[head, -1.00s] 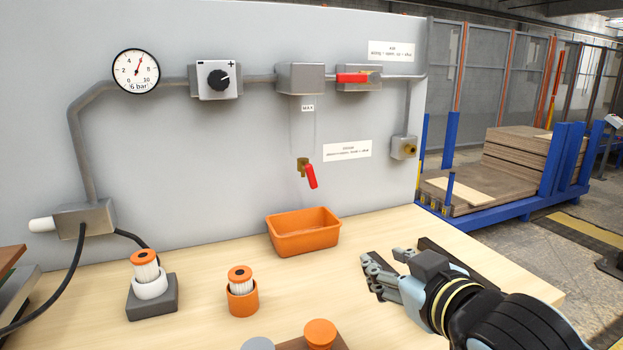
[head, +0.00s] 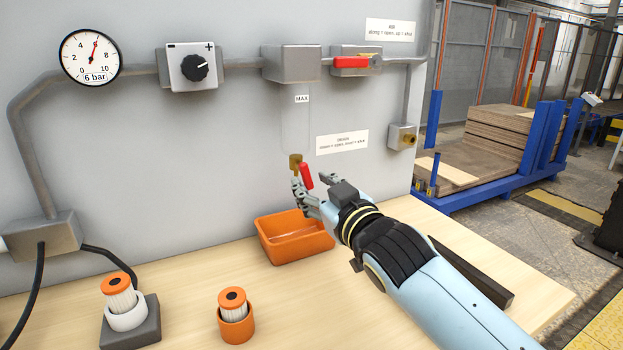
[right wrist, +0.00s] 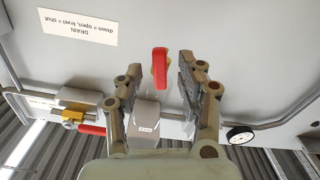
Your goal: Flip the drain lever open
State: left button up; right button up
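The red drain lever (head: 306,175) sits on a brass valve (head: 295,162) below the clear MAX container, above the orange bin. In the head view it slants down to the right; how far it is turned is hard to tell. My right gripper (head: 311,184) is at the lever, partly covering its lower end. In the right wrist view, the gripper's fingers are open and the red lever (right wrist: 160,68) shows in the gap between them, with no clear contact. The DRAIN label (right wrist: 77,26) reads down = open, level = shut. My left gripper is out of view.
The orange bin (head: 262,238) stands on the bench under the valve and my right gripper. Another red lever (head: 350,62) is on the upper pipe. A filter in an orange cup (head: 236,327) and one on a grey block (head: 145,331) stand front left.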

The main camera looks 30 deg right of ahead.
jog(key=shift+w, duration=0.75)
jog(key=c, duration=0.4)
grip_shut()
jog(key=shift+a+f+m+b, duration=0.2)
jog(key=shift+m+b, duration=0.45)
jog(key=shift+m, duration=0.35)
jog(key=shift+a+r+m, duration=0.1)
jog(key=shift+m, duration=0.5)
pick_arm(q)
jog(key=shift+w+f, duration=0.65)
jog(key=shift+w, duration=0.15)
pick_arm(e)
jog(key=shift+o, duration=2)
grip_release()
jog(key=s, duration=1.2)
jog(key=shift+a, duration=0.35)
jog(key=shift+s, duration=0.1)
